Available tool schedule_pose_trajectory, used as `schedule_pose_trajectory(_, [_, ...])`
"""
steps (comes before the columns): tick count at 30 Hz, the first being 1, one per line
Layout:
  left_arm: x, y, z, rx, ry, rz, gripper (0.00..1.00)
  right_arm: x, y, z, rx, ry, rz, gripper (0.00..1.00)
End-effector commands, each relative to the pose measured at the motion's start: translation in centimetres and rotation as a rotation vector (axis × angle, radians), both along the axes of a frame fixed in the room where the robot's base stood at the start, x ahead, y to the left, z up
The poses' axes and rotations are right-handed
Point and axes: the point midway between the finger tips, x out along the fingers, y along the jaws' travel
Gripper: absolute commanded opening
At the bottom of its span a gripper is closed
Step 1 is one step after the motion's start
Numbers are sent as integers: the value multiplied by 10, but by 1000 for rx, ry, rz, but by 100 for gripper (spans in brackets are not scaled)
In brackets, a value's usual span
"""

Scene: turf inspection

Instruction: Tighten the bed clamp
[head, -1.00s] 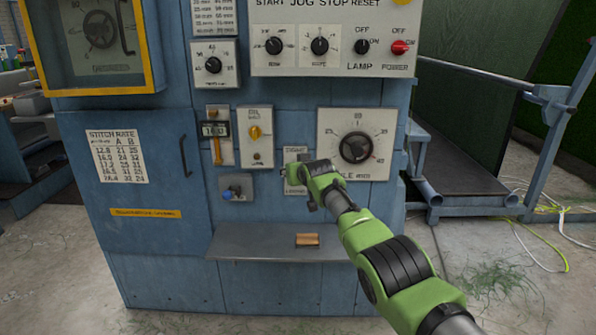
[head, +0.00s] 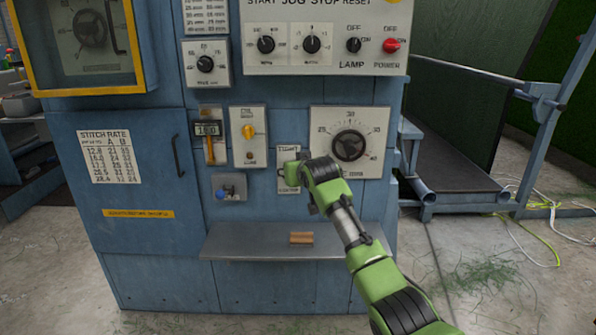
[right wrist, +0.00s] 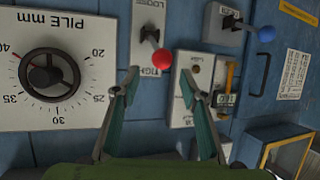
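The bed clamp is a small pale plate (right wrist: 148,17) marked LOOSE and TIGHT, with a dark lever ending in a red ball (right wrist: 162,60). In the right wrist view the labels are upside down and the ball appears beside the word TIGHT. My right gripper (right wrist: 160,85) is open, its two fingers spread on either side of the ball's line; I see no contact with it. In the head view the plate (head: 288,152) is partly covered by my right gripper (head: 294,174), which hides the lever. My left gripper is not in view.
The pile dial (head: 350,146) is close on the plate's right. A grey shelf (head: 250,240) with a small brown block (head: 301,238) juts out below.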

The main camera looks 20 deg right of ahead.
Motion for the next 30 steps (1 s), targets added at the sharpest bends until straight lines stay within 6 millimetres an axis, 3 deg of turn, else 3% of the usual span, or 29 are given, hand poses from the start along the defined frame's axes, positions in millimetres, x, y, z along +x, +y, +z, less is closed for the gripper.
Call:
schedule_pose_trajectory(13, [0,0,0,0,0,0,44,-44,-1,19,0,-3,-1,39])
schedule_pose_trajectory(30, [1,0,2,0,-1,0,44,-54,-1,16,-1,6,-1,39])
